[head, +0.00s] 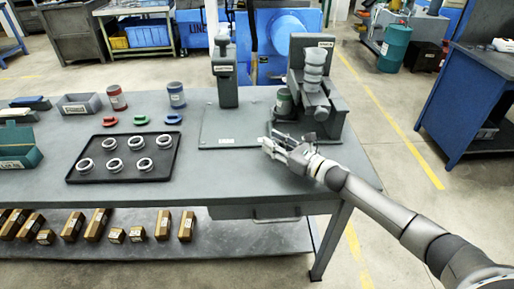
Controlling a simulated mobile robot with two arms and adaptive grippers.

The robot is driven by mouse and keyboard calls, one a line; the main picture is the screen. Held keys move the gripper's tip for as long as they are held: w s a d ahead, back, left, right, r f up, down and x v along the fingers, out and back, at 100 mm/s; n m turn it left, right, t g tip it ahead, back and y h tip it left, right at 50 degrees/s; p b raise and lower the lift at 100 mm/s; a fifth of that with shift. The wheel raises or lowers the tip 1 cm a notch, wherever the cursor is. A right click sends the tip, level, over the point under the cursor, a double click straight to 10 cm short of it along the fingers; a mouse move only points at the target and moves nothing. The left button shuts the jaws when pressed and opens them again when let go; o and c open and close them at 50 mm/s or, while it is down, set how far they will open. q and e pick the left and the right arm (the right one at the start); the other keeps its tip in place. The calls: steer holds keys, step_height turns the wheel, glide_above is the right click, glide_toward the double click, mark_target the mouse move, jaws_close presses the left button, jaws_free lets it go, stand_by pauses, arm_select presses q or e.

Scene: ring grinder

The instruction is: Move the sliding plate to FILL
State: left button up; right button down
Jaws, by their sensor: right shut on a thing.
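The grey ring grinder (325,97) stands at the right end of the table, with a label on top and a stacked grey cylinder on its front. My right gripper (272,148) reaches in from the right, low at the front of the grinder. It is shut on what looks like the front part of the sliding plate, at the grinder's foot. The gripper covers most of this part, and I cannot read a FILL mark or tell the plate's exact position. A dark green can (284,104) stands just behind the gripper. My left gripper is out of view.
A grey post (225,77) stands on the flat base (222,122) left of the grinder. A black tray (83,175) with several metal rings lies left of it. Red, green and blue pieces and two cans are behind the tray. The table's front middle is clear.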

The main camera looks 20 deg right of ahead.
steer(key=d+b, duration=0.1)
steer(key=d, duration=0.1)
steer(key=s+d+b, duration=0.1)
steer(key=d, duration=0.1)
steer(key=s+d+b, duration=0.1)
steer(key=d, duration=0.1)
steer(key=shift+d+f, duration=0.15)
steer(key=shift+d, duration=0.25)
steer(key=shift+s+d, duration=0.1)
steer(key=shift+d, duration=0.3)
steer(key=c, duration=1.5)
jaws_free()
steer(key=shift+d, duration=0.1)
steer(key=o, duration=0.4)
steer(key=shift+s+d, duration=0.1)
steer(key=shift+d, duration=0.05)
steer(key=shift+v, duration=5.95)
